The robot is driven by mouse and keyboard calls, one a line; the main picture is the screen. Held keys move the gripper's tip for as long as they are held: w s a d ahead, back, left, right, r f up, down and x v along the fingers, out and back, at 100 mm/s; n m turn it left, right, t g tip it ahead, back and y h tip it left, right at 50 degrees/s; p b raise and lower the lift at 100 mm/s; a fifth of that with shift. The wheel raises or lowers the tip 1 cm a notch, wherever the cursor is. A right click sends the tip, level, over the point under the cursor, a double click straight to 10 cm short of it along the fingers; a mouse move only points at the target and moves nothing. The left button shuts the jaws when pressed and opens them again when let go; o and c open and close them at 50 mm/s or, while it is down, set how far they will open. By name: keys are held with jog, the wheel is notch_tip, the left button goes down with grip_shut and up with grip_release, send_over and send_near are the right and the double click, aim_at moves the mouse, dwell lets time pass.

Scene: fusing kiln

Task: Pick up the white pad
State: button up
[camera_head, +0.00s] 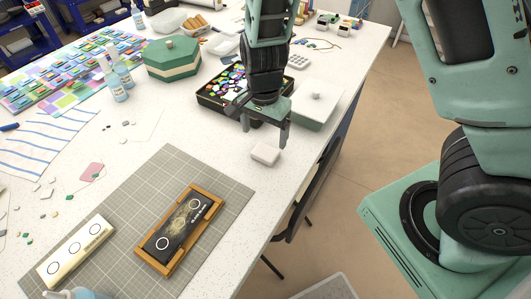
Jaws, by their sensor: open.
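The white pad (265,154) is a small pale block with rounded corners, lying flat on the white speckled table near its right edge. My gripper (264,134) points down above and just behind the pad, with its two fingers spread apart. The right finger comes down close to the pad's far right side; I cannot tell whether it touches. Nothing shows between the fingers.
A black tray of colourful pieces (212,99) and a white lidded box (318,100) stand close behind my gripper. A grey cutting mat (225,180) with a wooden-framed black panel (180,230) lies in front left. The table edge is close on the right.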

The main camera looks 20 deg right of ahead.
aim_at(267, 149)
jog(key=shift+s+d+f, duration=0.1)
jog(key=shift+d+f, duration=0.05)
jog(key=shift+f, duration=1.35)
jog(key=shift+s+d+f, duration=0.1)
jog(key=shift+f, duration=1.35)
jog(key=c, duration=1.1)
